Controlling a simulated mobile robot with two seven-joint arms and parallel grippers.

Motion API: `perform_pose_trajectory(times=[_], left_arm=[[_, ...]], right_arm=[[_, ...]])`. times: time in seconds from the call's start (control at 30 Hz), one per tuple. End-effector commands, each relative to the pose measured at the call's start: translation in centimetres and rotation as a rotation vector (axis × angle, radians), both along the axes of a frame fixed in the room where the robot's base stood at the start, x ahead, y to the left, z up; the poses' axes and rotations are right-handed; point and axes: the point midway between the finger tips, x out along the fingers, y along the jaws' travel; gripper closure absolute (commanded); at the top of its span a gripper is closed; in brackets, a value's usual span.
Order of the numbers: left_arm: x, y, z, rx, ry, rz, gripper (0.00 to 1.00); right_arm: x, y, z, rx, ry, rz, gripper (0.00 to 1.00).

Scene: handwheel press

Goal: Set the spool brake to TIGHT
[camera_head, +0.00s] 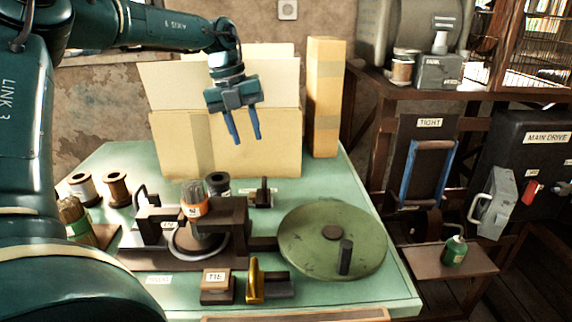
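A dark upright panel (408,140) with a TIGHT label (430,122) at its top stands right of the green table. A blue-sided frame or bail handle (409,172) is on the panel below that label. I take it to be the spool brake; its exact setting is hard to tell, and I see no other setting label on it. My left gripper (246,138) hangs above the back of the table, in front of the cardboard box. Its two blue fingers are apart, with nothing between them. It is well left of the panel and touches nothing. My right gripper is not in view.
The green table (120,160) holds a large green handwheel (312,238), a dark press, spools and a cardboard box (270,145). A tall carton (325,95) stands between my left gripper and the panel. A MAIN DRIVE box (545,150) and a green bottle (454,252) are at right.

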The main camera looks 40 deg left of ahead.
Motion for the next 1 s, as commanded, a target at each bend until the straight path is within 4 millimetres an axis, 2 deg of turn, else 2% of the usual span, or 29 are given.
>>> perform_pose_trajectory(times=[0.17,0.27,0.7,0.83,1.0], left_arm=[[0.3,-0.4,-0.6,0.016,0.009,-0.011,0.67],[0.3,-0.6,-1.8,0.015,0.011,-0.011,0.67],[1.3,-1.8,-9.9,0.015,0.010,-0.009,0.67],[1.5,-2.0,-11.2,0.015,0.010,-0.009,0.67],[1.6,-2.1,-11.9,0.015,0.007,-0.008,0.67]], right_arm=[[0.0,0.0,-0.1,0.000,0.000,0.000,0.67],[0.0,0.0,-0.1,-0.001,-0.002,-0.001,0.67],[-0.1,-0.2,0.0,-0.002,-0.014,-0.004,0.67],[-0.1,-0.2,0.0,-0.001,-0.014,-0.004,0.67],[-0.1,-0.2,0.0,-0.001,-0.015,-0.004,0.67]])
